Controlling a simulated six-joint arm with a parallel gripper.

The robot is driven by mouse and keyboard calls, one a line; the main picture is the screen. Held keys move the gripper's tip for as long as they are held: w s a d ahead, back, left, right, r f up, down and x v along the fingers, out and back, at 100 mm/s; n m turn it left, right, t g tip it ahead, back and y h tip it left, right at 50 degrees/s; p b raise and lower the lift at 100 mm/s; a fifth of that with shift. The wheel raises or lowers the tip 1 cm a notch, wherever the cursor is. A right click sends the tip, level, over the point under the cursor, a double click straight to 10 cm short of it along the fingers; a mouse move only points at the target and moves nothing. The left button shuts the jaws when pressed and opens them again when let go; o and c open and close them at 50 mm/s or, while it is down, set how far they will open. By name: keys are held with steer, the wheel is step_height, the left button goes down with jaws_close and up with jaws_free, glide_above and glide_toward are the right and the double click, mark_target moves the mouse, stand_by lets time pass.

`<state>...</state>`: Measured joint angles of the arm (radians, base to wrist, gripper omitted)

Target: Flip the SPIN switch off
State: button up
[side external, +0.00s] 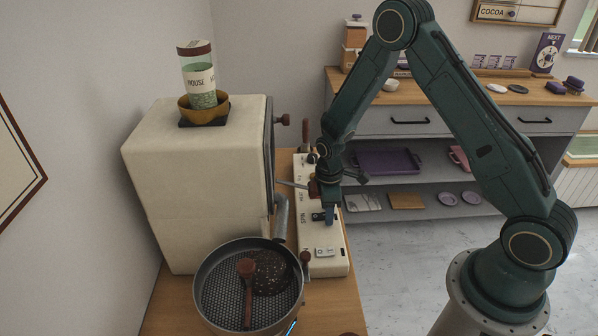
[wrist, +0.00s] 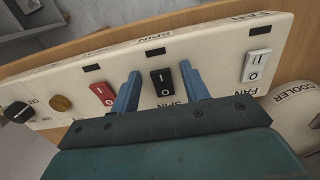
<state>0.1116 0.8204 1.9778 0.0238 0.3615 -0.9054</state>
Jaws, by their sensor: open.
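The SPIN switch (wrist: 162,82) is a black rocker on the cream control panel (wrist: 212,50), labelled SPIN, in the wrist view. My gripper (wrist: 161,88) is open, with one blue finger on each side of the black switch. Whether the fingers touch the panel cannot be told. In the side external view my gripper (side external: 331,217) points down over the panel (side external: 337,262), beside the SPIN lettering. There the gripper partly covers the switch, and its rocker position is hard to judge.
A red switch (wrist: 102,93) and a white FAN switch (wrist: 257,65) flank the black one. A knob (wrist: 18,112) sits at the panel's far end. A round pan (side external: 249,287) with a wooden-handled tool and a cream roaster body (side external: 200,190) stand left of the panel.

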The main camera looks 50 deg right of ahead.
steer(key=shift+r, duration=0.3)
step_height(320, 180, up, 14)
steer(key=s+a+r+m+t, duration=0.3)
steer(key=s+r, duration=0.6)
steer(key=r, duration=0.5)
steer(key=shift+s+r+m, duration=0.35)
steer(key=shift+s+m, duration=0.05)
steer(key=shift+m, duration=0.3)
steer(key=shift+s+a, duration=0.1)
stand_by(0.3)
steer(key=s+a+r+m+t, duration=0.1)
steer(key=s+r+m, duration=0.1)
steer(key=s, duration=0.4)
steer(key=s+a+r+m+t, duration=0.1)
steer(key=s+r+m, duration=0.1)
steer(key=s, duration=0.5)
steer(key=shift+s+r+m+t, duration=0.3)
steer(key=shift+r+t, duration=0.1)
